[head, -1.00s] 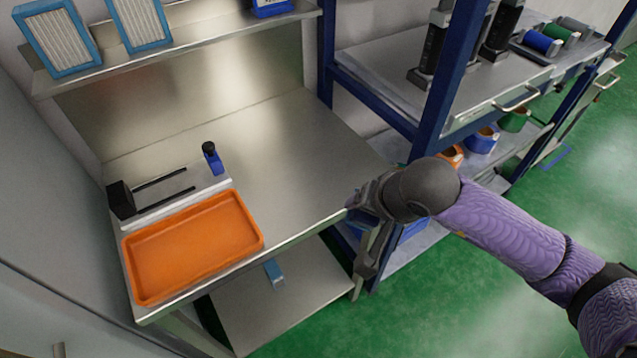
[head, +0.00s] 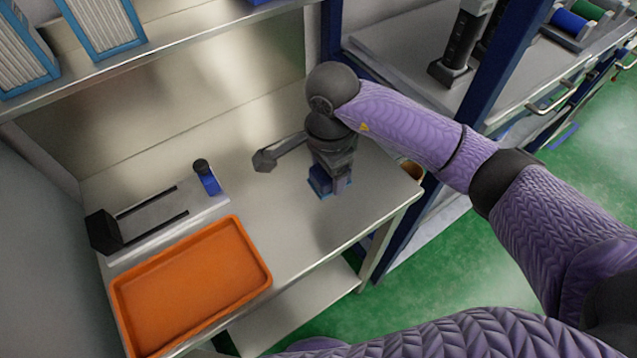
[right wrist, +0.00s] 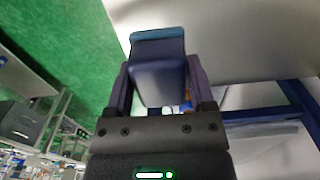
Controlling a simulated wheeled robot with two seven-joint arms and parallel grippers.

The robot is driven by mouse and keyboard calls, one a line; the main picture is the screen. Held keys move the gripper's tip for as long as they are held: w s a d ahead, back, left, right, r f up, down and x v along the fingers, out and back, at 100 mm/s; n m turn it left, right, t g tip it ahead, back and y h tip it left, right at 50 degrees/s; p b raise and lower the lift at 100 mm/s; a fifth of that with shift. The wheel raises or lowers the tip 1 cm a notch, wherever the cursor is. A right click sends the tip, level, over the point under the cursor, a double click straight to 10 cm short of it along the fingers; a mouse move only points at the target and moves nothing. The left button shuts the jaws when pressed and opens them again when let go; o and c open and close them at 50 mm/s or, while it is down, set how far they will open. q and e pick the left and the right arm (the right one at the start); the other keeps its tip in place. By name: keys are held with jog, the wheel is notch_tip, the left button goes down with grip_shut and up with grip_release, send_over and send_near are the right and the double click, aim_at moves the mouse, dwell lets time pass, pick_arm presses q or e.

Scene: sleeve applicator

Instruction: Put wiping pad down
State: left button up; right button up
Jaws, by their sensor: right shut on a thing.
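The wiping pad (head: 318,180) is a small dark-blue block with a lighter blue edge. My right gripper (head: 332,186) points down over the right part of the steel table (head: 245,190) and is shut on the pad. In the right wrist view the pad (right wrist: 158,72) sits between the two fingers, with its lighter blue end outward. The pad is at or just above the tabletop; I cannot tell whether it touches. Part of it is hidden behind the gripper in the head view. My left gripper is not in view.
An orange tray (head: 190,285) lies at the table's front left. Bare steel lies between these and the gripper. A blue-framed rack (head: 495,70) stands to the right.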

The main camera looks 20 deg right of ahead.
aim_at(325, 211)
jog(key=shift+w+a, duration=0.25)
jog(key=shift+w, duration=0.05)
jog(key=shift+s, duration=0.35)
notch_tip(325, 211, down, 9)
jog(key=shift+r+b, duration=0.15)
jog(key=shift+b, duration=0.6)
jog(key=shift+f, duration=0.4)
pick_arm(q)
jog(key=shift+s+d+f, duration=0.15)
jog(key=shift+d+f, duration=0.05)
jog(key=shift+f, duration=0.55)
pick_arm(e)
jog(key=shift+f, duration=0.15)
jog(key=o, duration=1.3)
jog(key=shift+c, duration=0.2)
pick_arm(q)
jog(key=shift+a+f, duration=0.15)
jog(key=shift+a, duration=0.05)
